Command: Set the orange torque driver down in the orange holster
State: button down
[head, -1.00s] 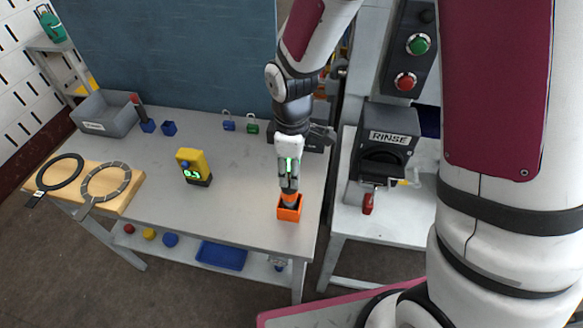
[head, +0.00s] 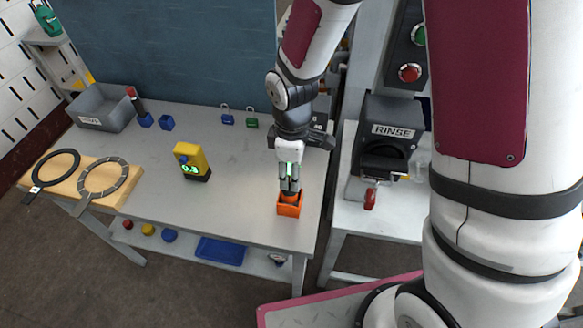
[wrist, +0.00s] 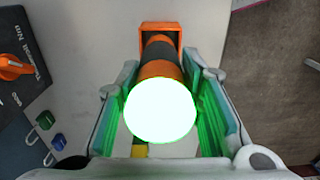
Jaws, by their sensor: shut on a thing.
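The orange holster (head: 289,209) is an open square box near the front right corner of the grey table. My gripper (head: 290,188) is just above it, with its fingers closed around the orange torque driver (head: 288,197). In the wrist view the driver (wrist: 155,69) has orange and black bands and a glowing white-green near end between my fingers (wrist: 168,112). Its far end reaches into the mouth of the holster (wrist: 176,29). How deep it sits, and whether it touches the bottom, is hidden.
A yellow device (head: 192,161) with a green display stands left of the holster. Blue and green padlocks (head: 252,123) and a grey bin (head: 103,111) are further back. Ring tools lie on a wooden board (head: 122,194) at left. The rinse station (head: 392,130) stands right, across a gap.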

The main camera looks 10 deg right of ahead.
jog(key=c, duration=1)
grip_release()
notch_tip(320, 180, up, 12)
